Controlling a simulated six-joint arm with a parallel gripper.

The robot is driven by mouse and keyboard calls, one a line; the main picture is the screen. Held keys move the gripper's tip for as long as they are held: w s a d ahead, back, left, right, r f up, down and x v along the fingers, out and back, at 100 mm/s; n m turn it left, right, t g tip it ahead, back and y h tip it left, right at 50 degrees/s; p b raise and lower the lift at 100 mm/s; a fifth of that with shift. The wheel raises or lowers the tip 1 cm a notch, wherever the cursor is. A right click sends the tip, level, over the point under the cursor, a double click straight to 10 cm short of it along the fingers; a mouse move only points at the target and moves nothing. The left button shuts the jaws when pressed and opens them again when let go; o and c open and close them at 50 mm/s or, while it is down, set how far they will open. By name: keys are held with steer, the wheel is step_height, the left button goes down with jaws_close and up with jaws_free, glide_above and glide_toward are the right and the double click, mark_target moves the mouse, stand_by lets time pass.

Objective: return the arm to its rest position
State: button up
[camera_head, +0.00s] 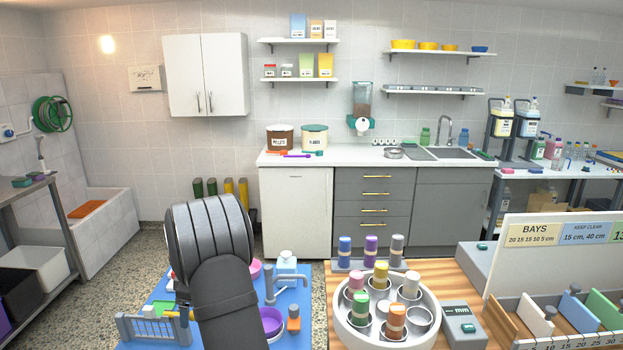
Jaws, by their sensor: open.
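A thick dark grey link of my arm rises from the bottom of the head view, left of the middle, and ends in a rounded, ribbed joint. My gripper does not show in this view, so its jaws and anything near them cannot be seen. The arm link covers part of the blue table top (159,293) behind it.
Right of my arm, a wooden bench (457,280) holds a round white carrier (345,334) with several banded tubes, a grey meter (464,326) and a divided bay rack (520,341). Open floor lies behind.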

steer(key=shift+f, duration=0.75)
steer(key=shift+r, duration=0.1)
step_height(320, 180, up, 8)
steer(key=shift+r, duration=0.1)
steer(key=shift+f, duration=0.4)
step_height(320, 180, down, 9)
steer(key=shift+r, duration=0.2)
steer(key=d+r, duration=0.3)
steer(key=r, duration=0.7)
steer(key=shift+d+r+m, duration=0.2)
steer(key=shift+r+m, duration=0.1)
